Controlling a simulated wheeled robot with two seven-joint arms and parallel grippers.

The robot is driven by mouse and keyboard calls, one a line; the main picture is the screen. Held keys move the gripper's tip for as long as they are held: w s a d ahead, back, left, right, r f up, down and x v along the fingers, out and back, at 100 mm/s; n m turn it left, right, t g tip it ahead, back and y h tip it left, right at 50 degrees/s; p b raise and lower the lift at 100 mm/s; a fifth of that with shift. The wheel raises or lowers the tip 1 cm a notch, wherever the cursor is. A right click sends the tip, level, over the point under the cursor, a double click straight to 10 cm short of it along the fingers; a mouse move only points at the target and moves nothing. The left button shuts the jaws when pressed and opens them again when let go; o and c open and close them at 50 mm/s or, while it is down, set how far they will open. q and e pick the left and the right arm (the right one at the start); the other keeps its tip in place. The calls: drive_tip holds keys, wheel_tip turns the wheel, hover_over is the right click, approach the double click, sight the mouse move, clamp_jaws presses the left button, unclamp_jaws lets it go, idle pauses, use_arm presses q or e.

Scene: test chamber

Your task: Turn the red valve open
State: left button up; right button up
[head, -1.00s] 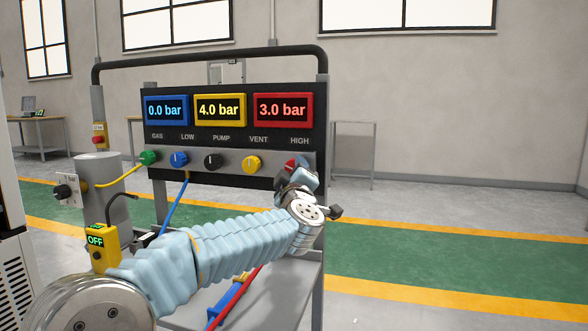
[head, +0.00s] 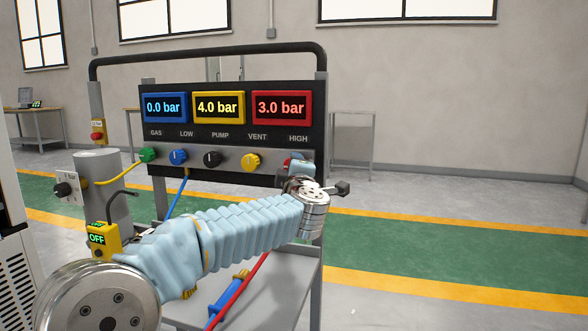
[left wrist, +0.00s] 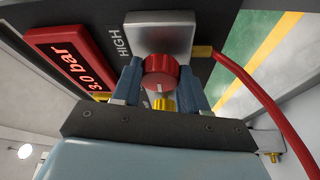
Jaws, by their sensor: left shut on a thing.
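The red valve (left wrist: 160,72) is a round knob under the HIGH label, on a grey block of the panel. Its white mark points towards the bottom of the left wrist view. My left gripper (left wrist: 160,78) is shut on it, with one blue finger on each side. In the head view the red valve (head: 287,161) sits at the right end of the knob row, mostly hidden behind my left gripper (head: 297,167). The red display (head: 282,108) reads 3.0 bar. My right gripper is out of view.
Green, blue, black and yellow knobs (head: 250,162) line the panel to the left. The blue display (head: 165,108) reads 0.0 bar, the yellow one (head: 219,107) 4.0 bar. A red hose (left wrist: 255,85) leaves the valve block. Open floor lies right of the cart.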

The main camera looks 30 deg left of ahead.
use_arm(q)
drive_tip(key=o, duration=1.1)
drive_tip(key=shift+c, duration=0.2)
drive_tip(key=b+v, duration=0.1)
drive_tip(key=v, duration=1.2)
drive_tip(key=shift+s+d, duration=0.25)
drive_tip(key=shift+s, duration=0.05)
drive_tip(key=shift+f, duration=0.15)
